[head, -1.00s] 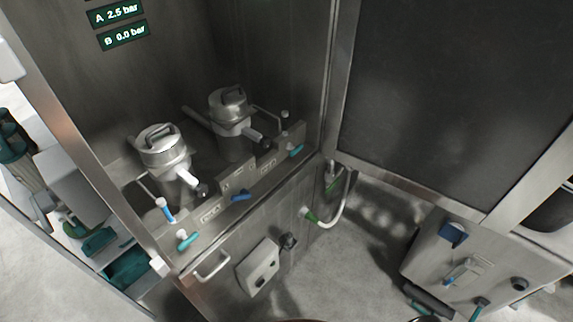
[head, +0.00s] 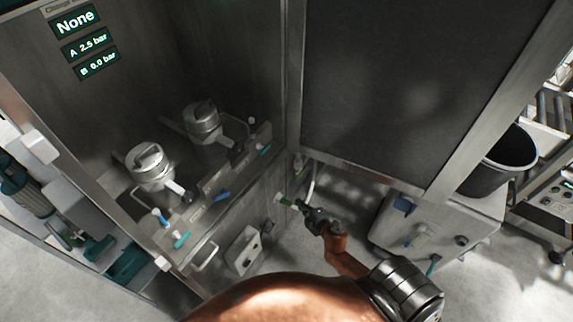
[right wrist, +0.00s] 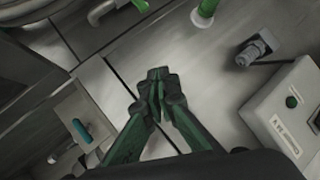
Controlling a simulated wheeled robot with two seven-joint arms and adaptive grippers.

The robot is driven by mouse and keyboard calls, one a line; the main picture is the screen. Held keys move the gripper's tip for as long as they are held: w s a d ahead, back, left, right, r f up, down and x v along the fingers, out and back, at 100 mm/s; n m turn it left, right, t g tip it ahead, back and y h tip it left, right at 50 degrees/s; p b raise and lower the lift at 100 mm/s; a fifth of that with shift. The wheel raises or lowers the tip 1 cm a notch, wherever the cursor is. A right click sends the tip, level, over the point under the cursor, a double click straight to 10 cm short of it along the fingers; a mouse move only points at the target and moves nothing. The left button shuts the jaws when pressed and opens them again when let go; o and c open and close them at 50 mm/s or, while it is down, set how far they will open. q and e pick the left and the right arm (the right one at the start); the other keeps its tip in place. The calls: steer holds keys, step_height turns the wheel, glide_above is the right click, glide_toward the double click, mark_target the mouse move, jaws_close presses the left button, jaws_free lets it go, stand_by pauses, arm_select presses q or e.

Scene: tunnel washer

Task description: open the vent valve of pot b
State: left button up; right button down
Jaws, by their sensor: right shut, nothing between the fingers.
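Two steel pots stand in the open cabinet in the head view: a nearer left one (head: 151,167) and a farther right one (head: 203,122). I cannot read which is pot b. Beside the left pot is a thin pipe with a blue-and-white handle (head: 161,217); a similar pipe with a grey knob (head: 251,121) is beside the right pot. Teal handles sit on the front ledge at left (head: 181,240) and right (head: 265,149). My right gripper (head: 303,207) is shut and empty, low before the cabinet's front panel; its fingers also show in the right wrist view (right wrist: 157,76). My left gripper is out of view.
The display panel (head: 84,46) reads A 2.5 bar and B 0.0 bar. A blue handle (head: 222,195) is mid-ledge. Green hose fittings (head: 284,200) and a white control box (head: 244,250) are on the front panel near my right gripper. A black bucket (head: 496,162) stands right.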

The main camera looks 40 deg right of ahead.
steer(key=w+a+r+n+t+y+p, duration=0.1)
steer(key=w+a+r+n+t+p, duration=0.15)
steer(key=r, duration=0.85)
steer(key=w+a+r+n+t+y+p, duration=0.1)
steer(key=a+r+n+p, duration=0.15)
steer(key=r, duration=0.95)
arm_select(q)
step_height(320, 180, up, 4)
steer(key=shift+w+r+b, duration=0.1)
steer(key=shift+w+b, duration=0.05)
steer(key=shift+b, duration=0.95)
arm_select(e)
glide_toward(262, 148)
steer(key=w+a+r, duration=0.1)
steer(key=w+a, duration=0.1)
steer(key=w, duration=0.3)
steer(key=shift+w, duration=0.25)
steer(key=shift+a+f, duration=0.1)
